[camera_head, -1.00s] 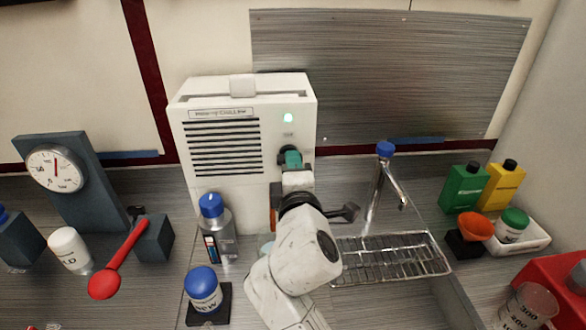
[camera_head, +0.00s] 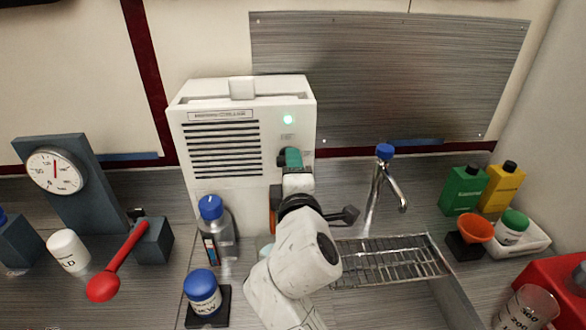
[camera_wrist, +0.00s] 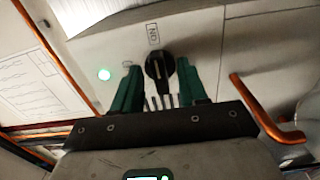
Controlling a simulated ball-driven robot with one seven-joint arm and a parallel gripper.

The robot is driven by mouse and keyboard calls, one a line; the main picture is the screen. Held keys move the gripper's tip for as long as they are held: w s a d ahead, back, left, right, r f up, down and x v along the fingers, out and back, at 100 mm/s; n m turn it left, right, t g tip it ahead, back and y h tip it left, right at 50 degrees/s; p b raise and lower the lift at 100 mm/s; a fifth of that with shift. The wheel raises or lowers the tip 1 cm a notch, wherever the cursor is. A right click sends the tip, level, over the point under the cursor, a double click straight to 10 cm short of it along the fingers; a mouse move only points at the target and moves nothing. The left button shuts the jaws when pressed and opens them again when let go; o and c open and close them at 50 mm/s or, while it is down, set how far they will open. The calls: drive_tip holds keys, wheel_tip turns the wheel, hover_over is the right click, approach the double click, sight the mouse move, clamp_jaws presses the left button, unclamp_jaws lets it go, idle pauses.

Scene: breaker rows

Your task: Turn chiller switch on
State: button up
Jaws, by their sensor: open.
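The chiller (camera_head: 225,165) is a white box with black vent slots, standing at the back left of centre. My gripper (camera_wrist: 160,80) has green fingers, open on either side of the knob, with a visible gap to each side. In the head view my gripper (camera_head: 291,157) is at the chiller's right front and partly hides the knob.
A tap (camera_head: 383,185) and wire rack (camera_head: 390,260) are right of my arm. A blue-capped bottle (camera_head: 216,235) and blue-lidded jar (camera_head: 203,292) stand close on its left. An orange rod (camera_wrist: 265,110) runs near my gripper in the wrist view.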

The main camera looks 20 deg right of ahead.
drive_tip(key=shift+s, duration=0.1)
drive_tip(key=b+v, duration=0.1)
drive_tip(key=v, duration=0.9)
drive_tip(key=shift+s+a, duration=0.15)
drive_tip(key=shift+s, duration=0.15)
